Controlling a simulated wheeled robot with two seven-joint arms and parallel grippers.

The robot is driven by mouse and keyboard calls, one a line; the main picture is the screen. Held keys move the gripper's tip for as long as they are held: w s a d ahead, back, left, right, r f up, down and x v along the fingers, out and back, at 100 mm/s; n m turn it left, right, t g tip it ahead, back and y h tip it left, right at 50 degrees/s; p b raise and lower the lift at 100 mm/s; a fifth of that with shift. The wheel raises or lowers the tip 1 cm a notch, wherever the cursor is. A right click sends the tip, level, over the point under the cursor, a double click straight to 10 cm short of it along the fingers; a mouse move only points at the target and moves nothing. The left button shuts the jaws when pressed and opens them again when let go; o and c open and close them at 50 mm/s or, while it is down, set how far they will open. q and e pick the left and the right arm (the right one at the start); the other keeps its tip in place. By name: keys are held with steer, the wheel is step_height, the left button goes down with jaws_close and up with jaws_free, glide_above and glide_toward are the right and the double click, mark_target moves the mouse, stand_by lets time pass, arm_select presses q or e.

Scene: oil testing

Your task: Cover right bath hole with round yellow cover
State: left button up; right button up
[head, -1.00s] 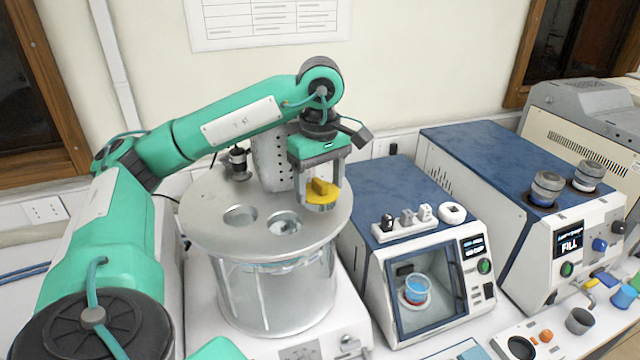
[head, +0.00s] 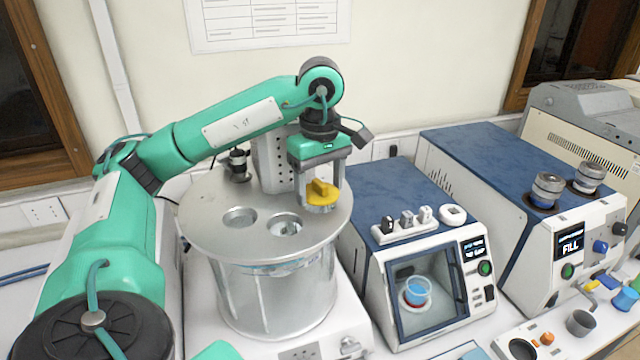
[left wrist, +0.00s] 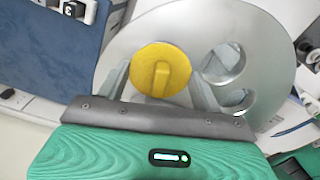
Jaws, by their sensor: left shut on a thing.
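The round yellow cover (head: 322,190) with a raised handle is between the fingers of my left gripper (head: 321,188), which is shut on it. The cover is at the right side of the round metal bath lid (head: 205,190); whether it touches the lid is unclear. In the left wrist view the yellow cover (left wrist: 160,70) sits between the fingertips. The lid has two open holes to the left of the cover: the left hole (head: 240,217) and the right hole (head: 285,225). Both holes also show beside the cover in the left wrist view.
A grey perforated box (head: 272,160) and a black-capped fitting (head: 239,164) stand at the back of the lid. A blue-topped device (head: 395,185) with small knobs on top stands close to the right of the bath. A larger blue-topped machine (head: 470,150) is further right.

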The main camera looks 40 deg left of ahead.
mark_target(320, 182)
arm_select(q)
steer(key=shift+f+b, duration=0.75)
steer(key=shift+f, duration=0.05)
steer(key=o, duration=0.7)
steer(key=shift+r+p, duration=1)
steer(key=shift+r, duration=0.55)
step_height(320, 182, up, 8)
steer(key=p, duration=0.8)
steer(key=shift+f, duration=0.1)
